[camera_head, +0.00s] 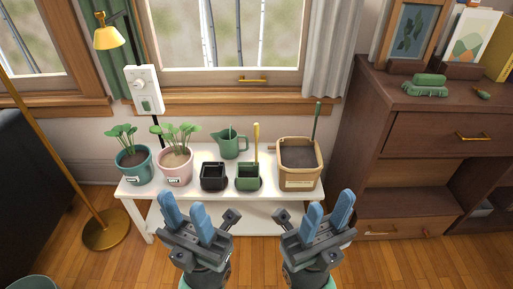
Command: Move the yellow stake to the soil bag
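The yellow stake (256,140) stands upright in a small green square pot (249,184) on the white bench. The soil bag (300,182) is a tan, open-topped container of dark soil at the bench's right end, with a green stake (316,120) standing in it. My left gripper (183,194) has blue fingers spread apart and empty, in front of the bench's left half. My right gripper (331,202) is also open and empty, in front of and to the right of the soil bag. Neither gripper touches the yellow stake.
A black square pot (213,184) is left of the green pot, and a green watering can (231,145) is behind. Potted plants in teal (134,170) and pink (175,173) pots fill the bench's left. A wooden cabinet (420,130) stands right; a gold lamp (80,180) stands left.

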